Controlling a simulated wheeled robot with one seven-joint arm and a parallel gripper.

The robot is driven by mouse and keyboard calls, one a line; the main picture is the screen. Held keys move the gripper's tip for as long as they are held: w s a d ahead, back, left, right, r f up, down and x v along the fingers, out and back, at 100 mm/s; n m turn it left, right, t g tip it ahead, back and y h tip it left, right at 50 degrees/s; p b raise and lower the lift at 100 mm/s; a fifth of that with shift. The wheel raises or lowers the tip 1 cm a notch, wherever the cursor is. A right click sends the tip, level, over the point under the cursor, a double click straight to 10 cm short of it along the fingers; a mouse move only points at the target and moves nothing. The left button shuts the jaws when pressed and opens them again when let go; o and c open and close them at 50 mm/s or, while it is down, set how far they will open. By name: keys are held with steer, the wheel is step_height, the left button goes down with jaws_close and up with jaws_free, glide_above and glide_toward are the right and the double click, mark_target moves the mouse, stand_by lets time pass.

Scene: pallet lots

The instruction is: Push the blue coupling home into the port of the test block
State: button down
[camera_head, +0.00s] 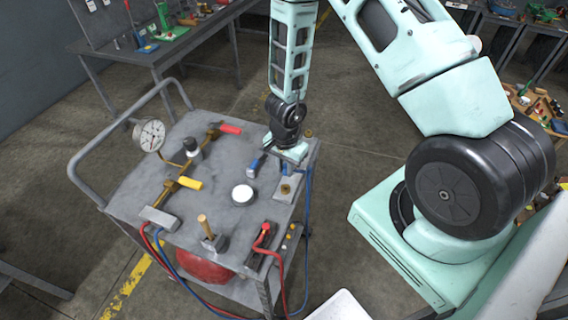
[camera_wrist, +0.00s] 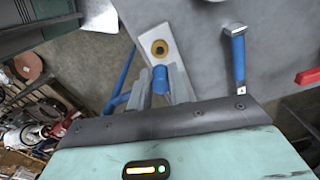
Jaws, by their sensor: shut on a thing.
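The blue coupling (camera_wrist: 160,80) is between the two grey fingers of my gripper (camera_wrist: 161,90), which is shut on it. The test block (camera_wrist: 148,30) is a pale grey plate with a brass ring around a dark port (camera_wrist: 159,47). In the wrist view the port shows just beyond the coupling's end, and the two look apart. In the head view the test block (camera_head: 278,195) lies at the cart's right edge, below my gripper's mint-coloured body. There the fingers and coupling are mostly hidden. A blue hose (camera_wrist: 125,72) runs beside the left finger.
The grey cart (camera_head: 125,190) carries a pressure gauge (camera_head: 149,135), brass piping with red and yellow handles, a white round cap (camera_head: 243,194), and a wooden-handled tool (camera_head: 208,230). A blue-handled tool (camera_wrist: 238,60) lies right of the block. Blue hose (camera_head: 307,195) hangs over the cart's edge.

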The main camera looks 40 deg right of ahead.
mark_target(285, 190)
steer(key=shift+f, duration=0.15)
step_height(285, 190, down, 6)
steer(key=b, duration=0.6)
steer(key=shift+r, duration=0.2)
steer(key=shift+s+a, duration=0.1)
stand_by(2.0)
steer(key=shift+f+b, duration=0.45)
steer(key=shift+f, duration=0.1)
stand_by(0.4)
steer(key=c, duration=1.2)
jaws_free()
steer(key=shift+r, duration=0.1)
step_height(285, 190, up, 17)
steer(key=p, duration=1.3)
steer(key=shift+r, duration=0.15)
